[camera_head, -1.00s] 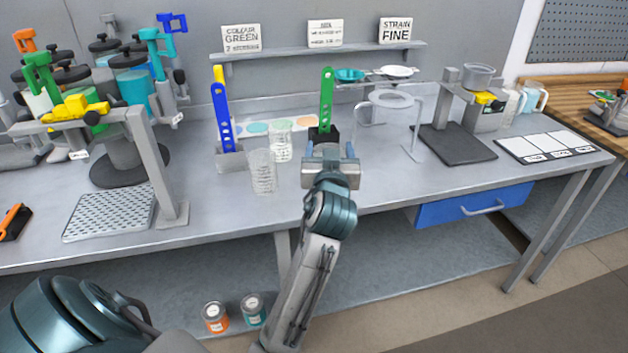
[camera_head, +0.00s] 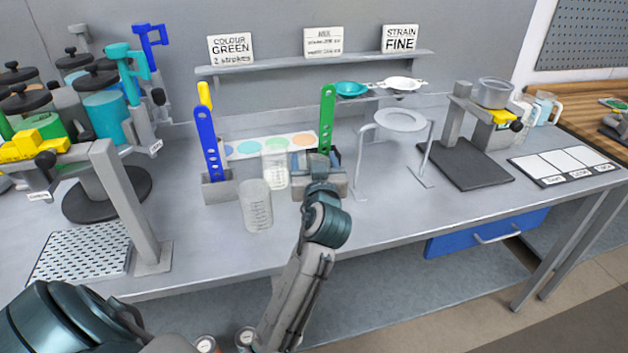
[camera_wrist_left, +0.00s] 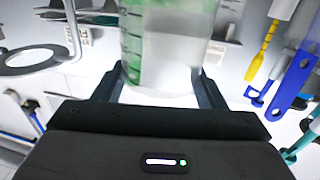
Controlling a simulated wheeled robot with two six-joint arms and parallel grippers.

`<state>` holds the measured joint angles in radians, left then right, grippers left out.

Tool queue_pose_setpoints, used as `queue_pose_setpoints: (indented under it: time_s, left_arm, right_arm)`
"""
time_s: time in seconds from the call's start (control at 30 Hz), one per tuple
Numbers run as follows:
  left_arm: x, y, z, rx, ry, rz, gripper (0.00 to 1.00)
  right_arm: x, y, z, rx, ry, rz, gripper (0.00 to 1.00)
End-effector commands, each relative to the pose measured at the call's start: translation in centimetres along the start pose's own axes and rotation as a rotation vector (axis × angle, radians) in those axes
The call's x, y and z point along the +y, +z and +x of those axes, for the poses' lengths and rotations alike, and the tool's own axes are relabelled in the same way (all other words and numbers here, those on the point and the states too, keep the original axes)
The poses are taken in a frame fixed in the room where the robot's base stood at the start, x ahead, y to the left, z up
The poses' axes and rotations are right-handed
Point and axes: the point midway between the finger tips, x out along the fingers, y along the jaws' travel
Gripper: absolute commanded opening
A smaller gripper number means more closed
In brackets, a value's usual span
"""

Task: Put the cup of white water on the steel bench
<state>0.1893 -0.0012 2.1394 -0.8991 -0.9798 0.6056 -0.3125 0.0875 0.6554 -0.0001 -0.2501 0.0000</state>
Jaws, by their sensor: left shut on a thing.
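My left gripper (camera_head: 317,165) is shut on a clear cup (camera_wrist_left: 172,50), which fills the middle of the left wrist view. The cup has green marks on its left side and looks whitish inside; its fill level is not clear. In the head view the gripper hides most of the held cup, over the grey steel bench (camera_head: 400,200). Whether its base touches the bench cannot be told. Two other clear cups stand left of the gripper: a near one (camera_head: 256,208) and a farther one (camera_head: 277,168). My right gripper is not in view.
A blue paddle (camera_head: 207,140) stands in a holder left of the cups, and a green one (camera_head: 327,120) behind the gripper. A ring stand (camera_head: 400,121) is to the right. A drum agitator (camera_head: 105,120) and perforated tray (camera_head: 80,255) are left. The front middle bench is clear.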

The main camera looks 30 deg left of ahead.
Motion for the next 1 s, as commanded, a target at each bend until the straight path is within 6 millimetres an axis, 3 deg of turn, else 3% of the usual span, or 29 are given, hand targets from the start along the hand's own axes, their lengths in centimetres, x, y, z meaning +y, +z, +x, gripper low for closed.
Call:
queue_pose_setpoints:
  time_s: [0.37, 0.73, 0.77, 0.83, 1.0]
  left_arm:
    - [0.0, 4.1, 0.0, 0.000, 0.000, 0.002, 0.16]
    - [0.0, 4.7, 0.0, 0.002, 0.000, -0.001, 0.16]
    - [0.0, 4.6, 0.0, 0.001, 0.000, -0.001, 0.70]
    - [0.0, 4.5, 0.0, 0.001, 0.000, 0.000, 0.84]
    - [0.0, 4.5, 0.0, 0.001, 0.000, 0.000, 0.86]
  right_arm:
    - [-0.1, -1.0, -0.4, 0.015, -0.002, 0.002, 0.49]
    - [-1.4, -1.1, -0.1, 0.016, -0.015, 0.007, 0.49]
    - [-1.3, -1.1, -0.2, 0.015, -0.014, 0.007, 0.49]
    - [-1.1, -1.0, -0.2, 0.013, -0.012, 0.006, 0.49]
    - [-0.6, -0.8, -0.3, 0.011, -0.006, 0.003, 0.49]
